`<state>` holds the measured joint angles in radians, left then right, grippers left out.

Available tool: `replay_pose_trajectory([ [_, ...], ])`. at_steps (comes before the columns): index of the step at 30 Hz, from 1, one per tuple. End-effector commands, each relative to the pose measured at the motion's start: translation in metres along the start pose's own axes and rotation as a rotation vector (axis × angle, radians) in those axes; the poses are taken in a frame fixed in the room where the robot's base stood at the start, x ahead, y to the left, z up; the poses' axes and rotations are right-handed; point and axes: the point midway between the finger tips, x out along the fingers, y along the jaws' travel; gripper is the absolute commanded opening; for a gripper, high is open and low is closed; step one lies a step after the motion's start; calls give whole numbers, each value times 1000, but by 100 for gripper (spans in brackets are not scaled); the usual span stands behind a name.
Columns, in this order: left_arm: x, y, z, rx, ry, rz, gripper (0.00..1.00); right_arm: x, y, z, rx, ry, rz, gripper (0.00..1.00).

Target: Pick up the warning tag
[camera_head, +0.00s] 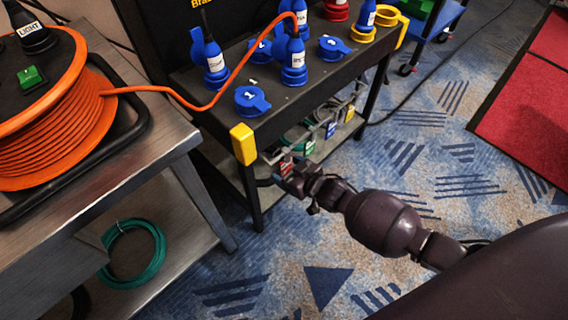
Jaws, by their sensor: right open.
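Several small coloured tags hang under the front edge of the black table: a red tag (286,165), a green tag (309,147), a blue tag (331,130) and a yellow tag (349,113). Their print is too small to read, so I cannot tell which is the warning tag. My right gripper (282,177) reaches in from the right and is open at the red tag. The gripper and tag overlap in the picture; whether they touch is unclear. My left gripper is out of view.
The black table (290,95) has blue connectors (292,62), an orange cable (215,100) and yellow corner guards (243,144). A metal bench (160,150) with an orange cable reel (55,135) stands left. A green hose coil (133,254) lies below. Open carpet (440,160) is right.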

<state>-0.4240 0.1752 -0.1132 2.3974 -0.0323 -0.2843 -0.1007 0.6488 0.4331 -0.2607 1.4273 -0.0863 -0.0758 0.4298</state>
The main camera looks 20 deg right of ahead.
Motion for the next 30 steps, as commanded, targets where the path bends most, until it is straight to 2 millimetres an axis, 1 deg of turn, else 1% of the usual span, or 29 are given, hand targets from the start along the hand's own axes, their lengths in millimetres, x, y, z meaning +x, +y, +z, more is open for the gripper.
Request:
replay_pose_trajectory([
  [1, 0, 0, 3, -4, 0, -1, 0, 5, -1, 4, 1, -3, -1, 79],
  [4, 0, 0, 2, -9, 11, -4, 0, 11, 0, 1, 1, -1, 0, 79],
  [12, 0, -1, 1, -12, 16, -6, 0, 12, 0, -2, 0, 2, 0, 79],
  [14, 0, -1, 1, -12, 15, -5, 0, 12, 0, -2, 0, 2, 0, 71],
  [21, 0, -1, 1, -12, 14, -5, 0, 12, 0, -2, 0, 2, 0, 34],
  [23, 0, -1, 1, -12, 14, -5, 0, 12, 0, -2, 0, 2, 0, 26],
  [30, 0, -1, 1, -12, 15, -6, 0, 12, 0, -3, 0, 2, 0, 26],
])
